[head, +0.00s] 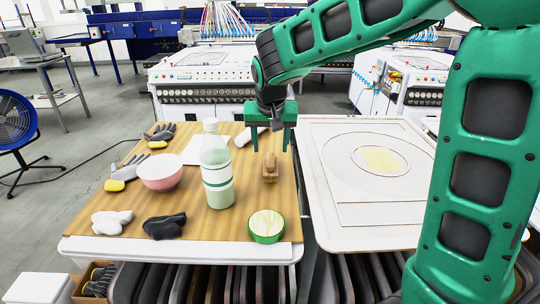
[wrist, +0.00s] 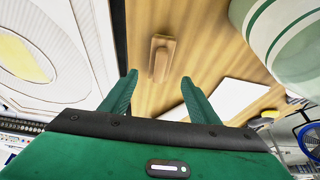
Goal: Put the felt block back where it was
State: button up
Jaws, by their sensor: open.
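The felt block (head: 270,167), a small brown block with a raised grip along its top, rests on the wooden table top (head: 235,225), right of the tall bottle. It also shows in the wrist view (wrist: 161,58), just beyond my fingertips. My gripper (head: 268,139) points down above the block, with its green fingers apart. In the wrist view my gripper (wrist: 158,80) has nothing between its fingers, and the block lies roughly in line with the gap.
A tall bottle (head: 216,170) with a green band stands close left of the block. A green-rimmed round tub (head: 266,226) is in front. A pink bowl (head: 160,171), gloves (head: 163,227) and cloths (head: 112,222) lie left. A white frame board (head: 375,215) is right.

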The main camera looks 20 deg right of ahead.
jog(key=s+d+m+g, duration=0.2)
jog(key=s+d+g, duration=0.1)
jog(key=s+d, duration=1.45)
jog(key=s+f, duration=0.2)
jog(key=s, duration=0.7)
jog(key=s+d+f+g+y, duration=0.1)
jog(key=s+f, duration=0.1)
jog(key=s, duration=0.7)
jog(key=shift+s+m+y, duration=0.3)
jog(key=shift+m, duration=0.1)
jog(key=shift+d, duration=0.1)
